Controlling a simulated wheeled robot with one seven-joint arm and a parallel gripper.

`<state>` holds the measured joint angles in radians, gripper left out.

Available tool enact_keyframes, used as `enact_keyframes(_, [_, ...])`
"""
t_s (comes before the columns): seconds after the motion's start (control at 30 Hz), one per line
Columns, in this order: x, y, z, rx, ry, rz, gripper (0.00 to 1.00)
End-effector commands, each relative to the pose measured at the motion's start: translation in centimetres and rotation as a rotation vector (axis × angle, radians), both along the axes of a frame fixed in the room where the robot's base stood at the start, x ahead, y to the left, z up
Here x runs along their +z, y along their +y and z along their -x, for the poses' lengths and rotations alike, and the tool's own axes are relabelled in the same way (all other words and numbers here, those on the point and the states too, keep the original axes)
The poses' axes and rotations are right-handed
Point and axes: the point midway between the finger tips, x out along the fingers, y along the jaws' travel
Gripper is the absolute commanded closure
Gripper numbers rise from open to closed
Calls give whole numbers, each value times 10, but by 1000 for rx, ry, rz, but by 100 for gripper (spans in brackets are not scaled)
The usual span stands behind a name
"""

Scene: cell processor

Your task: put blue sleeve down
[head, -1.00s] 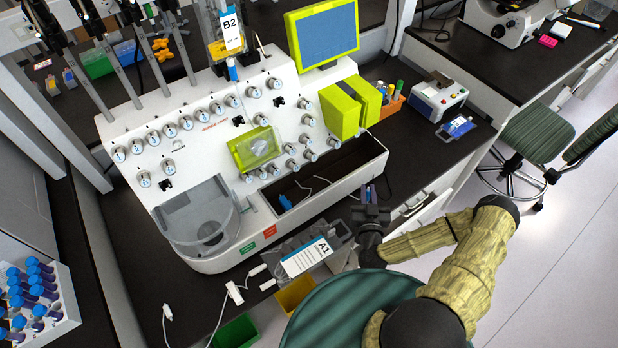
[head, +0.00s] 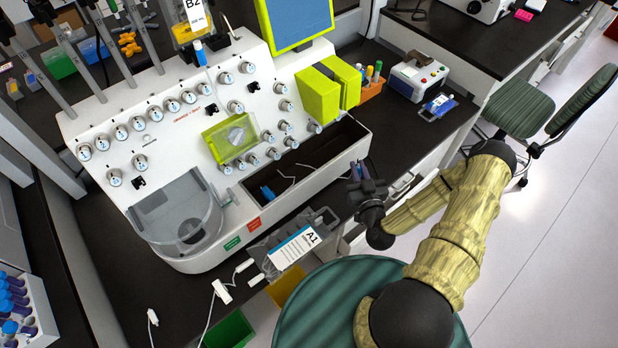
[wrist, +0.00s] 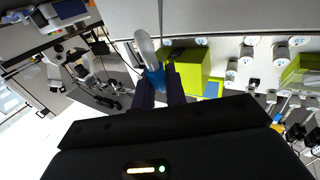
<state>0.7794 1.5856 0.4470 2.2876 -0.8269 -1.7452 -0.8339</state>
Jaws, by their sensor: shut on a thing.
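My gripper (head: 358,172) is in front of the right end of the white machine's trough, above the bench's front edge. In the wrist view its two dark fingers (wrist: 159,88) are closed on the blue sleeve (wrist: 155,77). The sleeve is a small bright blue piece with a pale, translucent tube-like part beyond the fingertips. The fingers hide part of it. In the head view the sleeve is too small to make out between the fingers.
The white machine (head: 150,140) has an open dark trough (head: 325,163) along its front. A device labelled A1 (head: 292,248) lies left of my gripper. A small control box (head: 417,78) and a blue item (head: 438,107) stand on the right bench, with bare black surface before them.

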Motion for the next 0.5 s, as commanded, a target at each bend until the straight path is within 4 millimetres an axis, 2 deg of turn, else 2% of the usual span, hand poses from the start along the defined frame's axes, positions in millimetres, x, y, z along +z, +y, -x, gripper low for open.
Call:
enact_keyframes(0.03, [-5,-6,-3,21,-6,10,100])
enact_keyframes(0.17, [-1,-21,-5,65,-5,14,100])
enact_keyframes(0.5, [21,-55,-7,133,14,27,100])
